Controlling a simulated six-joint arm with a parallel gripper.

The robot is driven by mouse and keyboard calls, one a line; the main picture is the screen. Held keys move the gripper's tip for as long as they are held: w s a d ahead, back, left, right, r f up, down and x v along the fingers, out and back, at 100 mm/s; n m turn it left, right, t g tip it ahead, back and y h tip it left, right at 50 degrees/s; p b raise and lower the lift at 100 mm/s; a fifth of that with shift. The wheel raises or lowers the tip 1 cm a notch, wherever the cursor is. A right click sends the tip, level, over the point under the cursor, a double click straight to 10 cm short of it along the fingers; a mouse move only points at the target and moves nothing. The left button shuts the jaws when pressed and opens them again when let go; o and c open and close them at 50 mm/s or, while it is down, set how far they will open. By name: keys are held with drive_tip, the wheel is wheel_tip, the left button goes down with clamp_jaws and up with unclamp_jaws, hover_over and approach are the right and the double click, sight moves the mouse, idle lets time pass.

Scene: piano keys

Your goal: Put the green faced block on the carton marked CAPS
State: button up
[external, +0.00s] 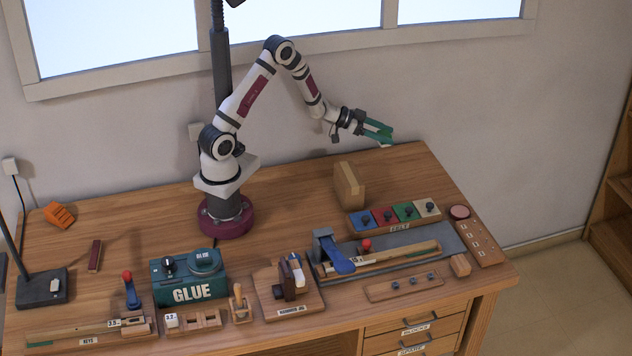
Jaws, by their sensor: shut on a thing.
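My gripper (378,131) is raised over the back right of the bench, near the wall. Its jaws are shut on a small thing. Green shows at the fingers and a small pale piece (385,145) shows just under them; I cannot tell whether the green is fingers or a block face. A green square (404,216) sits in the tray marked FELT (399,228), between a red and a pale one. I can read no CAPS mark. A plain tan upright block or carton (348,187) stands behind the tray, below my gripper.
A teal GLUE box (188,281) and a wooden jig (287,287) stand at the front. A grey board with a blue lever (340,254) lies right of them. An orange piece (60,215) is at the far left. The back middle of the bench is clear.

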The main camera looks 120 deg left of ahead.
sight(350, 174)
drive_tip(key=s+d+r+m+t+h, duration=0.1)
drive_tip(key=s+d+r+m+h, duration=0.15)
drive_tip(key=d, duration=0.55)
drive_tip(key=s+d+r+m+h, duration=0.2)
drive_tip(key=d+h, duration=0.1)
drive_tip(key=d, duration=0.4)
drive_tip(key=f, duration=0.7)
drive_tip(key=shift+d, duration=0.2)
drive_tip(key=shift+f, duration=0.3)
drive_tip(key=shift+f, duration=0.2)
drive_tip(key=o, duration=1.3)
drive_tip(key=shift+o, duration=0.2)
